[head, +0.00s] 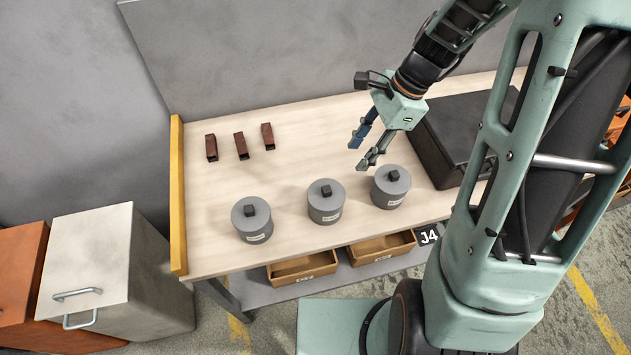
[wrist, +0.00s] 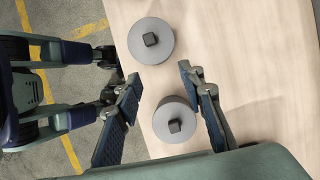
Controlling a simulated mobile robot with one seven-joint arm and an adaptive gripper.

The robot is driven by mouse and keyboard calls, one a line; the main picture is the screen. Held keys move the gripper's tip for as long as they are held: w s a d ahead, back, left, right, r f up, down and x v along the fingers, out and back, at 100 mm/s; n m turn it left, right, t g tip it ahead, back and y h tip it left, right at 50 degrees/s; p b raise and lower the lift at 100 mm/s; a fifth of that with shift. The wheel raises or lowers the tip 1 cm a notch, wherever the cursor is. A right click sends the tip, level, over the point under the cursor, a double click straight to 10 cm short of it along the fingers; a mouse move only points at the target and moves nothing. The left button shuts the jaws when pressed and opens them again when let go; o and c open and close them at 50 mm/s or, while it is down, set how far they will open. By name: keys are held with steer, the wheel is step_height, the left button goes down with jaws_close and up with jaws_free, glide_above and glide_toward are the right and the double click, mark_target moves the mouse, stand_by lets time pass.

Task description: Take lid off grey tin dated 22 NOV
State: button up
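Three round grey tins stand in a row near the table's front edge: the left tin (head: 262,228), the middle tin (head: 325,208) and the right tin (head: 391,195). Each has a grey lid with a dark square knob. Pale labels show on their fronts, but the dates are too small to read. My gripper (head: 358,156) is open and empty, above the table behind the middle and right tins. In the wrist view its open fingers (wrist: 160,74) show with two lids, one lid (wrist: 150,40) beyond the tips and another (wrist: 172,120) between the fingers. Both lids are on.
Three brown metal pieces (head: 240,146) lie at the back left. A black case (head: 455,135) sits to the right of the tins. Two open cardboard bins (head: 303,268) are below the table's front edge. A yellow strip (head: 177,195) borders the left side. The table's middle is clear.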

steer(key=s+a, duration=0.1)
steer(key=a, duration=0.2)
glide_toward(327, 188)
steer(key=f, duration=0.2)
steer(key=shift+a+f+n+g, duration=0.35)
steer(key=shift+n+g, duration=0.05)
steer(key=shift+p+x, duration=0.4)
steer(key=shift+x, duration=2.6)
steer(key=shift+w+a, duration=0.1)
steer(key=shift+c, duration=0.3)
jaws_close()
